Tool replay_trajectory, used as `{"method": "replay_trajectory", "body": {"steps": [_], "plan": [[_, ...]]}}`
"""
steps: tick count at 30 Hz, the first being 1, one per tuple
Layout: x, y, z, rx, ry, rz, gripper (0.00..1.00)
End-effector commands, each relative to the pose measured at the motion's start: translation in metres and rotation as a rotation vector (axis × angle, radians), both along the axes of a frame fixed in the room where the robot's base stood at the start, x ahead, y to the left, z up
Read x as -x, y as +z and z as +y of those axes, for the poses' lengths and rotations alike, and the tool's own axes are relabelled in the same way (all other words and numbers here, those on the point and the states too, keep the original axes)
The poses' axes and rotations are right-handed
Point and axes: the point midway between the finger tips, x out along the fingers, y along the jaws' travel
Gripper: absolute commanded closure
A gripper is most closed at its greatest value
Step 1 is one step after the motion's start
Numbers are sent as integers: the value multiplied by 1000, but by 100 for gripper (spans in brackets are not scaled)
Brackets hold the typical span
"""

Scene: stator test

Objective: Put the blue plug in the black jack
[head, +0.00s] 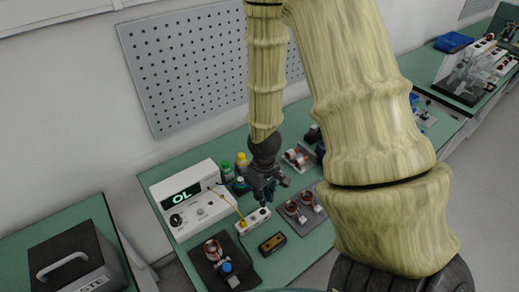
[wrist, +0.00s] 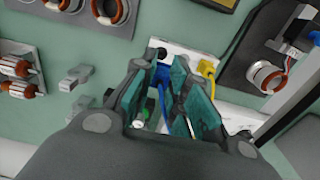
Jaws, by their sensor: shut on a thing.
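My gripper (wrist: 168,72) is shut on the blue plug (wrist: 162,78), with a blue cable running back from it between the teal fingers. In the head view my gripper (head: 264,192) is over the white jack block (head: 249,223). The block also shows in the wrist view (wrist: 184,55). The black jack (wrist: 157,54) is at the block's left end in the wrist view, just beyond the plug's tip. The fingers partly cover it, and I cannot tell whether the plug touches it. A yellow plug (wrist: 207,68) stands at the block's other end.
A white meter (head: 190,205) showing "OL" stands left of the block. A dark mat with a copper coil (head: 212,249) lies in front, near a small black-and-yellow device (head: 272,243). More coils (head: 297,211) sit to the right. Green and yellow bottles stand behind.

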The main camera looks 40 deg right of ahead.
Motion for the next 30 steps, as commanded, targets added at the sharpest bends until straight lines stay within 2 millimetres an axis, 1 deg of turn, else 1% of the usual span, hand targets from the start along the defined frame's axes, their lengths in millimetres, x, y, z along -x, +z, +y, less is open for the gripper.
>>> {"method": "replay_trajectory", "body": {"steps": [8,14,30], "plan": [[0,-1,0,0,0,0,100],[0,-7,0,0,-1,0,100],[1,-40,1,0,0,0,100]]}}
